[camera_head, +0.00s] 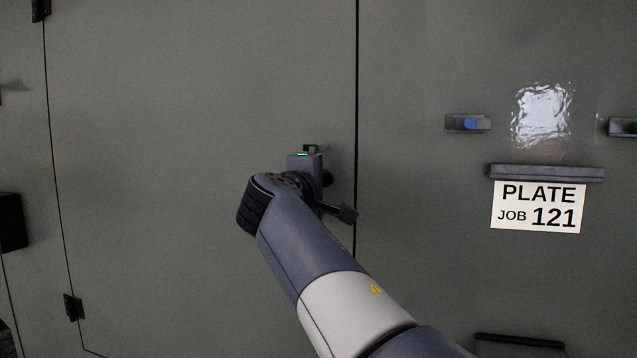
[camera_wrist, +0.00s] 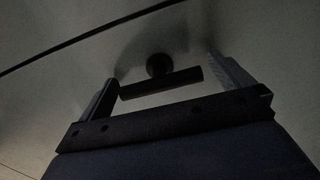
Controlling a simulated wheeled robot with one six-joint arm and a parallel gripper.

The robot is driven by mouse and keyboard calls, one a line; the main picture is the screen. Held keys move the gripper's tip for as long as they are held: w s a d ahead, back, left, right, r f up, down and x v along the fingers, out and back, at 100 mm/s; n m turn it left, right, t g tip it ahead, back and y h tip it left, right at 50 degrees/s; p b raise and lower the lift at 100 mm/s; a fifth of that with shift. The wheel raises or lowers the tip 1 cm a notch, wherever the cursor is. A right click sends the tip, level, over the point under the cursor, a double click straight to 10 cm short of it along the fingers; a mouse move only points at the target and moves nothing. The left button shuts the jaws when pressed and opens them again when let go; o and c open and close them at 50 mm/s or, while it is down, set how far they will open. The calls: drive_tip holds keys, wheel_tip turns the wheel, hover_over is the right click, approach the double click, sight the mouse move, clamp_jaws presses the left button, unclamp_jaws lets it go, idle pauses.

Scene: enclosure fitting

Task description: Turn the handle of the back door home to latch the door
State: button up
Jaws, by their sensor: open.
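The back door (camera_head: 200,110) is a large grey panel, with dark hinges at its left and a dark vertical seam at its right edge. It looks flush with the panel beside it. Its handle (camera_wrist: 160,83) is a dark bar on a round hub, seen in the wrist view. My gripper (camera_wrist: 163,68) is open, with one finger beyond each end of the bar; the bar lies across the gap between them. I cannot tell whether either finger touches it. In the head view my gripper (camera_head: 312,150) is near the seam, and my wrist hides most of the handle area.
Right of the seam, a fixed panel carries a ledge (camera_head: 547,172) above a white sign (camera_head: 538,207) reading "PLATE JOB 121". A small bracket with a blue part (camera_head: 468,124) is above left of it. A dark box (camera_head: 11,222) sits at the far left.

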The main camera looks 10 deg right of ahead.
drive_tip(key=b+v, duration=0.1)
drive_tip(key=v, duration=1)
drive_tip(key=shift+f, duration=0.1)
drive_tip(key=p+x, duration=0.1)
drive_tip(key=x, duration=1)
drive_tip(key=shift+s+a, duration=0.1)
